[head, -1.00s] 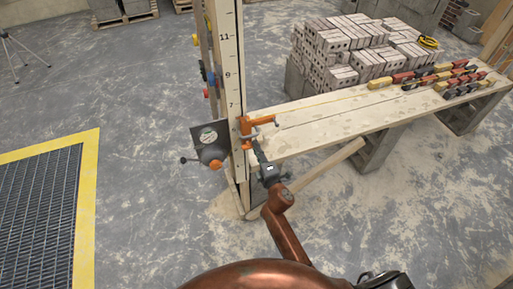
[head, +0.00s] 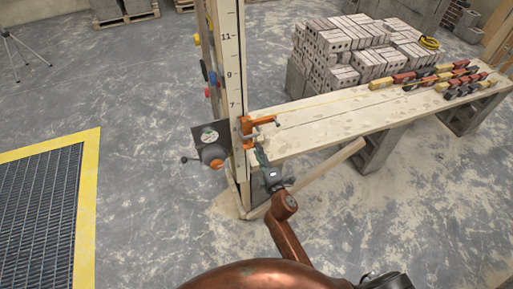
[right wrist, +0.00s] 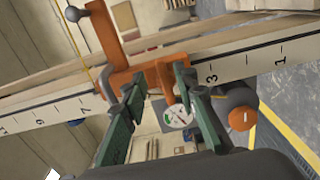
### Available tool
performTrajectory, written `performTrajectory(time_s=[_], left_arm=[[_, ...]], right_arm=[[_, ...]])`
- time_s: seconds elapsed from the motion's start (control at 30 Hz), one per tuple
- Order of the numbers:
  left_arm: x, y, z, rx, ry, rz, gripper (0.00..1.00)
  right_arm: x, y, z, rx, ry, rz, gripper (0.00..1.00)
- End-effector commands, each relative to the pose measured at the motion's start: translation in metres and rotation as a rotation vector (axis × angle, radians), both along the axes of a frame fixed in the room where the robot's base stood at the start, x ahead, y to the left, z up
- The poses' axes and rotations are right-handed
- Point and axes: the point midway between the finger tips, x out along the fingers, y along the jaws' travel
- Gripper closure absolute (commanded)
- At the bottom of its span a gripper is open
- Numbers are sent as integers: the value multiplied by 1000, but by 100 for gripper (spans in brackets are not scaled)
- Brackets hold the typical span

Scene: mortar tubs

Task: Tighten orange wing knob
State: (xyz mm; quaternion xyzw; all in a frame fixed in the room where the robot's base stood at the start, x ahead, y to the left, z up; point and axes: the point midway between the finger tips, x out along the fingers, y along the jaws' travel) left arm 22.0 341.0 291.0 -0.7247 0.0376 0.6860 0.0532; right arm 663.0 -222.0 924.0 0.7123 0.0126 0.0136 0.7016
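An orange clamp (head: 258,122) grips the upright measuring post (head: 235,85); it also shows in the right wrist view (right wrist: 118,78). An orange wing-like piece (right wrist: 166,82), which looks like the wing knob, sticks out from the clamp between my right fingertips in the wrist view. My right gripper (head: 260,153) is just below the clamp in the head view. Its two green fingers (right wrist: 158,83) stand apart, on either side of the orange piece; a gap shows beside it, and contact cannot be made out. My left gripper is not in view.
A grey device with an orange round knob (head: 215,163) sits left of the post, and also shows in the wrist view (right wrist: 240,118). A floor grate (head: 40,215) lies left.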

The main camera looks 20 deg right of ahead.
Motion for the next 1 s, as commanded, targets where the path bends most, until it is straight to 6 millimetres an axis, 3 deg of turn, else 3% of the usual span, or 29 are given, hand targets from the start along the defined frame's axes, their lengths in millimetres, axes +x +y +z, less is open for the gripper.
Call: performTrajectory(time_s=[0.2, 0.4, 0.6, 1.0], left_arm=[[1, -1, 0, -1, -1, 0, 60], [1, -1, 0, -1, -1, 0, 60], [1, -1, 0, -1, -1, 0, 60], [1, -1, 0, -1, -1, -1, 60]], right_arm=[[-48, -1, -1, 1, 1, 1, 73], [-79, -1, 0, 1, 0, 2, 73], [-90, -1, 1, 1, -2, 4, 73], [-90, -1, 1, 1, -2, 4, 73]])
